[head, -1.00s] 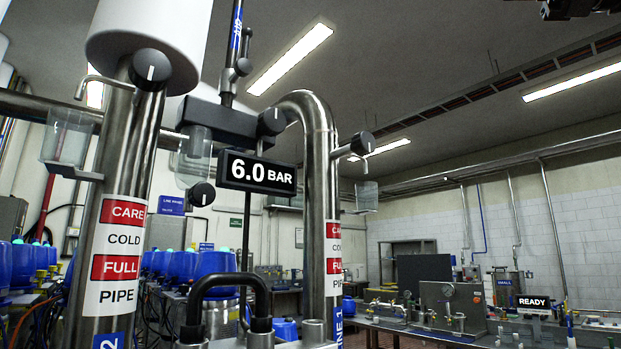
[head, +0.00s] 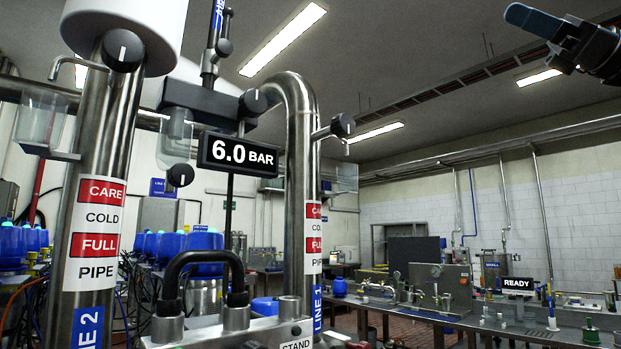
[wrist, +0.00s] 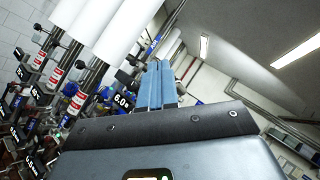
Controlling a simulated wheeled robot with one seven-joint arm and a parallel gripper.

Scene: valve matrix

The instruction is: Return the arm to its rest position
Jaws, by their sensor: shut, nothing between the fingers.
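My gripper (head: 535,20) shows at the top right of the head view, raised near the ceiling, with blue fingertips pointing left. In the wrist view its blue fingers (wrist: 157,85) lie together, shut with nothing between them. The gripper is apart from the pipes and valves. Part of my dark arm runs out of the picture at the right edge of the head view.
Steel pipes marked LINE 2 (head: 96,190) and LINE 1 (head: 303,150) stand at left and centre with black knobs. A workbench (head: 430,306) with a READY sign (head: 517,284) stands right. Air around the gripper looks clear.

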